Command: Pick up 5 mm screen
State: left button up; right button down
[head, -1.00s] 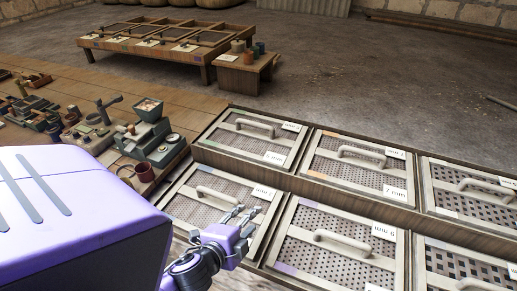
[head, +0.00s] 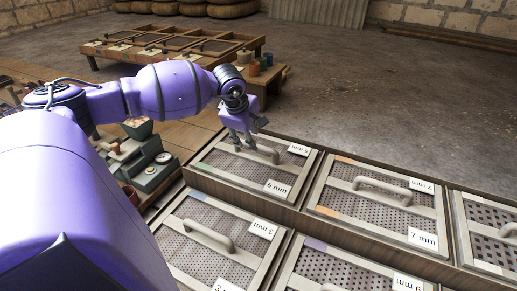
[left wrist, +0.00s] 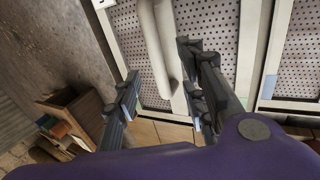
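The 5 mm screen (head: 225,166) is a framed perforated panel with a curved handle (head: 266,154) and "5 mm" labels. It lies in the back row, leftmost in the head view. My left gripper (head: 243,143) is over this screen at its handle and hides part of the handle. In the left wrist view the handle (left wrist: 152,40) runs up from the gap between the spread fingers (left wrist: 160,82), over the perforated panel (left wrist: 128,38). The gripper is open, and I cannot tell whether a finger touches the handle. My right gripper is not in view.
The 3 mm screen (head: 190,250) lies in front and the 7 mm screen (head: 345,205) to the right. More screens fill the rack. A wooden bench with tools is at left; a low frame table (head: 160,38) and small wooden stand (head: 272,85) stand behind.

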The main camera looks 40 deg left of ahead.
pick_arm(q)
jog(key=x, duration=0.7)
jog(key=shift+w+d, duration=0.1)
jog(key=shift+w, duration=0.3)
grip_shut()
jog(key=shift+r, duration=0.1)
